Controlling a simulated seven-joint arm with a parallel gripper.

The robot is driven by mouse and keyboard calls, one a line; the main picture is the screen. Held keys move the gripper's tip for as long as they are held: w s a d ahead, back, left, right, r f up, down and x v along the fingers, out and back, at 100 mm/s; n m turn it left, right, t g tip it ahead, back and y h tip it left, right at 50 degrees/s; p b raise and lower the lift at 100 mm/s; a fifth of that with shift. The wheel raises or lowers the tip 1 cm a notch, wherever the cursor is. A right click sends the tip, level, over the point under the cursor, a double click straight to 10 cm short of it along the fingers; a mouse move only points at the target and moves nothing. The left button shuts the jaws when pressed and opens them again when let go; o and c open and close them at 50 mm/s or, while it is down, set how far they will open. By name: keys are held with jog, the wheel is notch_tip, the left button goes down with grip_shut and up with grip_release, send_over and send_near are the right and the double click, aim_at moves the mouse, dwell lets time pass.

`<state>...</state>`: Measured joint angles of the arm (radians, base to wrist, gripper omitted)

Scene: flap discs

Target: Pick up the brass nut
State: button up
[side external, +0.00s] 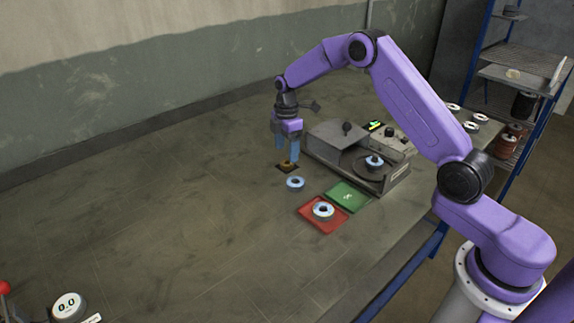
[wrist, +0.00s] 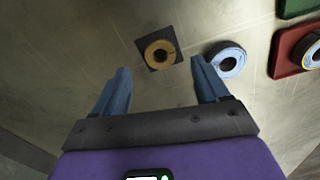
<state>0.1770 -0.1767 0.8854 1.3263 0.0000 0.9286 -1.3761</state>
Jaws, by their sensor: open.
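The brass nut (wrist: 160,53) is a round golden ring with a dark hole, lying on a small dark square pad on the table. In the side view the brass nut (side external: 287,163) shows small, right below my gripper. My gripper (wrist: 160,75) has two blue fingers spread apart with nothing between them. In the side view my gripper (side external: 287,157) points down over the pad. In the wrist view the nut appears just beyond the fingertips, between their lines. I cannot tell the exact height of the fingertips above it.
A blue-white flap disc (side external: 295,183) lies close to the pad. A red tray (side external: 307,213) holds another disc, beside a green tray (side external: 350,197). A grey machine (side external: 340,143) with a disc on it stands to the right. The table at left is mostly clear.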

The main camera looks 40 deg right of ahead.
aim_at(287, 164)
notch_tip(287, 164, down, 4)
jog(key=shift+f, duration=0.1)
jog(key=c, duration=1.2)
